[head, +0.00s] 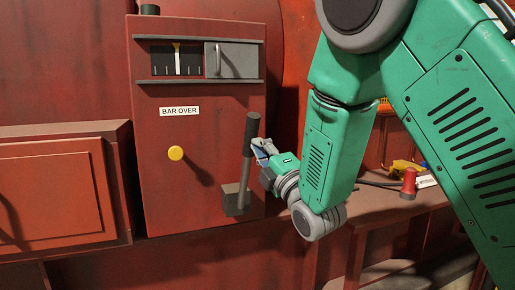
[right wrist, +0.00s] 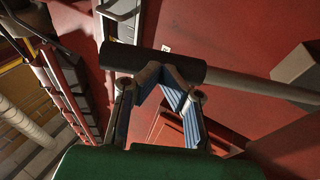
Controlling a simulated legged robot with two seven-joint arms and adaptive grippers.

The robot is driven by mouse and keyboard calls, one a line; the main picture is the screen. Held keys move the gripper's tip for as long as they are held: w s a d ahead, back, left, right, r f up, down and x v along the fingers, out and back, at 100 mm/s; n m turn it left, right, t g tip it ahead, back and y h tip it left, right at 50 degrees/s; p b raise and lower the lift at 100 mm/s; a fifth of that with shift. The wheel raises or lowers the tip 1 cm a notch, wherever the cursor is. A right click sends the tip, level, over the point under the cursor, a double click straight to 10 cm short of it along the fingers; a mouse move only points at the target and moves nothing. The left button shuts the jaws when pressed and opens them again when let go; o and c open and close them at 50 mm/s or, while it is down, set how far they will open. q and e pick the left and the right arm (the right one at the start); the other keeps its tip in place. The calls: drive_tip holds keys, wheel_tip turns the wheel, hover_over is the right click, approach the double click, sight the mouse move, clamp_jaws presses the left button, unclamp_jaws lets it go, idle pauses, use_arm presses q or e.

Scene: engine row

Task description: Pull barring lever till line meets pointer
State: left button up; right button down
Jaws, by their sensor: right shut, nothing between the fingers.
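The barring lever (head: 238,150) has a dark grip and a grey shaft. It stands nearly upright, leaning slightly right, in a grey block on the red cabinet's front. In the right wrist view its dark grip (right wrist: 130,57) crosses the picture. My right gripper (head: 260,148) is shut and empty, right beside the grip; its fingertips (right wrist: 163,73) overlap the grip's edge, and I cannot tell if they touch. My left gripper is out of view.
A grey cover (head: 231,60) with a handle fills the window's right side. A yellow knob (head: 176,153) sits below the BAR OVER label (head: 179,111). A bench (head: 375,207) at right bears a red object (head: 408,183). The space left of the lever is clear.

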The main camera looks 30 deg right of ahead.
use_arm(q)
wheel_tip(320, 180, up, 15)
drive_tip(key=p, duration=1.4)
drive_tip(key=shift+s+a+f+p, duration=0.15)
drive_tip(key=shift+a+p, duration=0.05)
drive_tip(key=shift+p, duration=0.2)
use_arm(e)
drive_tip(key=w+d+r+m+g, duration=0.1)
drive_tip(key=w+r+g, duration=0.3)
drive_tip(key=w, duration=0.6)
drive_tip(key=shift+d+g, duration=0.5)
drive_tip(key=shift+d, duration=0.05)
drive_tip(key=shift+w+r, duration=0.1)
drive_tip(key=shift+w, duration=0.05)
